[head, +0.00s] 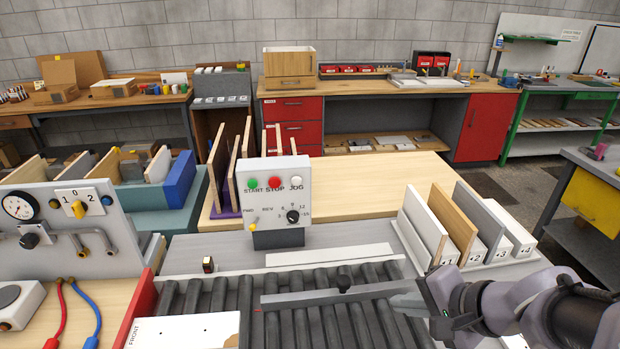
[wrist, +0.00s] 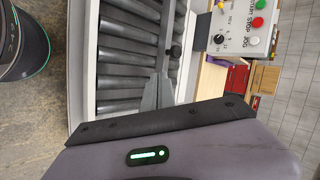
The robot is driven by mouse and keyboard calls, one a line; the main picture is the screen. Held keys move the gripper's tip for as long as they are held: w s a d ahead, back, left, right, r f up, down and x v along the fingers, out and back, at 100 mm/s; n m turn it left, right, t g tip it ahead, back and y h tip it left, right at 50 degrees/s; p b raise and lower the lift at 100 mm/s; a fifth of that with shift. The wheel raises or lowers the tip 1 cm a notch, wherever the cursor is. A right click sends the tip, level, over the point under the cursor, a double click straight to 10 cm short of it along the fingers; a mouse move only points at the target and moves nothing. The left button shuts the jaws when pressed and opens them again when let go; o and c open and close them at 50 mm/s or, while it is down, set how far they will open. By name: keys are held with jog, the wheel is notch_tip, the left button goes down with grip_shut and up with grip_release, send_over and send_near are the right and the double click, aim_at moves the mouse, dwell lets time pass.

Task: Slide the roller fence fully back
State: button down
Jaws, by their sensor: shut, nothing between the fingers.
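The roller fence (head: 310,297) is a thin grey bar lying across the black rollers, with a black knob (head: 343,280) standing on it. In the wrist view the knob (wrist: 173,52) shows just beyond my fingertips, with the thin fence bar running past it. My gripper (head: 396,300) is shut and empty, low over the rollers at the fence's right end. In the wrist view the grey fingers of my gripper (wrist: 157,80) point at the knob side. I cannot tell whether they touch the fence.
A pale strip (head: 330,256) lies behind the rollers. A control box (head: 275,195) with buttons stands behind it. Upright boards in numbered slots (head: 455,225) stand at right. A white board marked FRONT (head: 185,332) lies at front left. Rollers between fence and pale strip are clear.

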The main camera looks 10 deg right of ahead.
jog(key=shift+w+f, duration=0.15)
jog(key=shift+w, duration=0.1)
jog(key=b+x, duration=0.4)
jog(key=x, duration=0.5)
jog(key=shift+f+b, duration=0.2)
jog(key=shift+b, duration=0.2)
jog(key=w, duration=0.1)
jog(key=w+a, duration=0.1)
jog(key=w, duration=0.1)
jog(key=shift+w+a+f, duration=0.15)
jog(key=shift+a+f, duration=0.2)
jog(key=shift+w+a+b, duration=0.2)
jog(key=shift+w+b, duration=0.1)
jog(key=shift+w, duration=0.15)
jog(key=w, duration=1.2)
jog(key=shift+w, duration=0.15)
jog(key=shift+d, duration=0.1)
